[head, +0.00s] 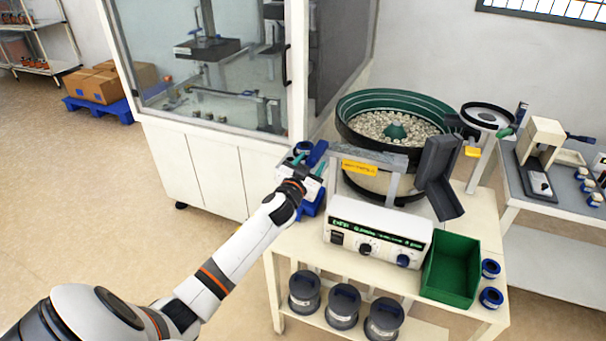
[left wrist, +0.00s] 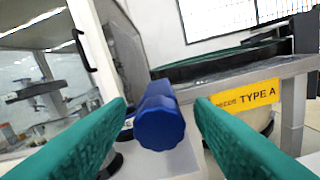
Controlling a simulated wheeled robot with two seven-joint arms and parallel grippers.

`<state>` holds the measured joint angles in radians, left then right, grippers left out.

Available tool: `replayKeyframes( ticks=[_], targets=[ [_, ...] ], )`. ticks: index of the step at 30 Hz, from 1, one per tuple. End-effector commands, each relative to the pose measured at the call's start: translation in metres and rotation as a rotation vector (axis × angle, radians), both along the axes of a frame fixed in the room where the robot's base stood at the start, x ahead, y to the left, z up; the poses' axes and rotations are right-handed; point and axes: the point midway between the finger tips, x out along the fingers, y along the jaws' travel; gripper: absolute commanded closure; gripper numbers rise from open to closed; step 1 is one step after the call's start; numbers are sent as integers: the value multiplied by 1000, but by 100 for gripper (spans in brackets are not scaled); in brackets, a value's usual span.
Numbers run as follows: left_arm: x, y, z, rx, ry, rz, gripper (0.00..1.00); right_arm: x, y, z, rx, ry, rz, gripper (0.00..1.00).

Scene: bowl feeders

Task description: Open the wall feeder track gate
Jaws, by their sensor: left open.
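A blue faceted knob or handle (left wrist: 161,122) shows in the middle of the left wrist view, between the two teal fingers. In the head view a blue part (head: 316,153) shows just beyond the fingers, beside the track with the yellow "TYPE A" label (head: 359,168). It is probably the gate's handle, but the gate itself is not clear to see. My left gripper (head: 309,165) is open, with a finger on either side of the knob in the picture. Gaps show on both sides, and I see no contact. My right gripper is not in view.
The green bowl feeder (head: 350,107) full of small parts stands behind the track. A control box (head: 378,232) and a green bin (head: 451,268) are at the table's front. The glass-walled cabinet (head: 298,75) is close on the left.

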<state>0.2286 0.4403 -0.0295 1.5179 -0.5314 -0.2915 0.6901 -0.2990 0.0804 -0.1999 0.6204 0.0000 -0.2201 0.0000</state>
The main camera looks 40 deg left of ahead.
Motion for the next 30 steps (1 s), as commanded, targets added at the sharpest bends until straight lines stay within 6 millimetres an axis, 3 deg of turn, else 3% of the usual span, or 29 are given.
replayKeyframes(
  ticks=[15,21,30],
  targets=[
    [-94,-23,-2,-2,3,0,52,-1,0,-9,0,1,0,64],
    [-109,-26,-1,-1,1,0,52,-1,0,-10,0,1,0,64],
    [-110,-26,0,0,1,0,52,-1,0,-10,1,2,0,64]
  ],
)
